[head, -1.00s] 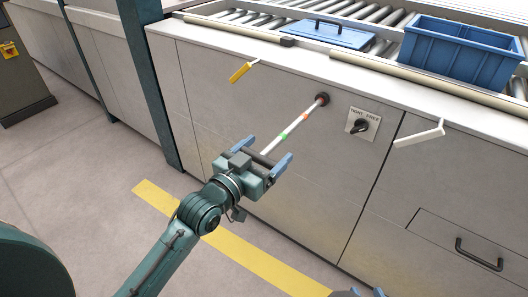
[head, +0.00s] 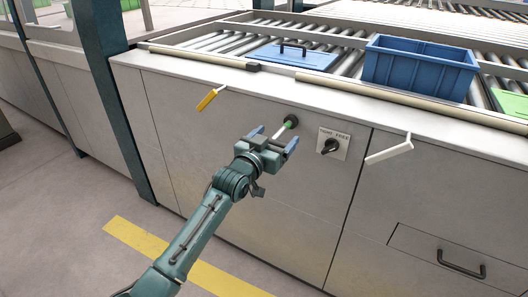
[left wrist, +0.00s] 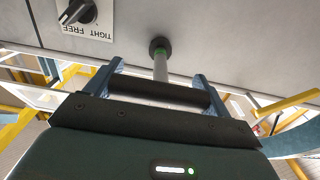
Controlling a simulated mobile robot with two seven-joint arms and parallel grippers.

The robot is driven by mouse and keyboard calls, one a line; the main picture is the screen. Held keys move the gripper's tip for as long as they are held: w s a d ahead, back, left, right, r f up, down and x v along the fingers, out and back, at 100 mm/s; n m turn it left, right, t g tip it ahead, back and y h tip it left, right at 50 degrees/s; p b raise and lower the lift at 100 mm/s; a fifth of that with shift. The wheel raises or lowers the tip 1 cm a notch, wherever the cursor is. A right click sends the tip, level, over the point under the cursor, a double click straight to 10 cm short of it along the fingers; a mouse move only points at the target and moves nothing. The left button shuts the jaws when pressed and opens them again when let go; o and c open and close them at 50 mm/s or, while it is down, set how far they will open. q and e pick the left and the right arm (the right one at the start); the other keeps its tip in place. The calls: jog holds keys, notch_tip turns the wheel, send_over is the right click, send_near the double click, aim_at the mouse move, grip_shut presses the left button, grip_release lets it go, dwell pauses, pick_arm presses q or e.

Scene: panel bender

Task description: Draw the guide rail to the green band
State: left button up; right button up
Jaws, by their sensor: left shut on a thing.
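The guide rail (head: 281,133) is a thin pale rod standing out from a dark round collar (head: 292,121) in the grey front panel. Its green band (head: 288,124) sits right at the collar. The green also shows against the collar in the left wrist view (left wrist: 160,52). My left gripper (head: 273,141) is shut on the rail's outer end, where a dark crossbar (left wrist: 158,93) lies between the fingers. No orange band shows on the rail now. My right gripper is not in view.
A black knob (head: 329,146) on a TIGHT/FREE plate is right of the rail. A yellow-handled lever (head: 208,99) is to the left, a white handle (head: 389,149) to the right. A blue crate (head: 420,70) and blue lid (head: 292,56) rest on rollers above.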

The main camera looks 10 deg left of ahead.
pick_arm(q)
jog(key=shift+x, duration=1.05)
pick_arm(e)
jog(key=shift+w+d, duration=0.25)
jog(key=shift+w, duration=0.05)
pick_arm(q)
jog(key=o, duration=1.3)
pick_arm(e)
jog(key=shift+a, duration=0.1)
pick_arm(q)
jog(key=shift+s, duration=0.15)
jog(key=p+v, duration=0.1)
jog(key=v, duration=1.2)
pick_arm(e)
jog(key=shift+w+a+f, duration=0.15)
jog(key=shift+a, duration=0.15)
pick_arm(q)
jog(key=shift+r, duration=0.1)
